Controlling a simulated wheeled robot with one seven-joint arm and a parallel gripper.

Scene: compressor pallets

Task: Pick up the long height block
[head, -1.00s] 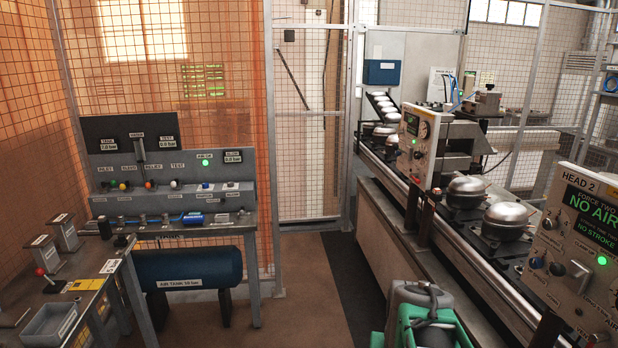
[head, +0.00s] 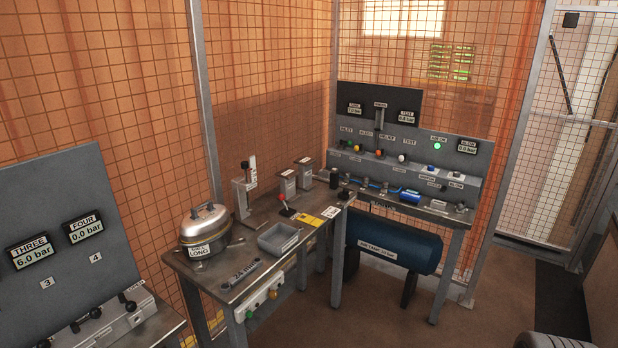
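Two grey blocks with small labels on top stand near the back of the left workbench: a nearer one (head: 286,184) and a farther one (head: 304,174). Their labels are too small to read, so I cannot tell which, if either, is the long height block. A silver domed compressor (head: 204,226) on the same bench carries a label on which "LONG" can be read. An upright grey stand (head: 244,190) is between the dome and the blocks. My gripper is not in view.
The left workbench (head: 228,272) also holds a grey bin (head: 279,238) and a red-knobbed lever (head: 286,208). Mesh fencing closes the back.

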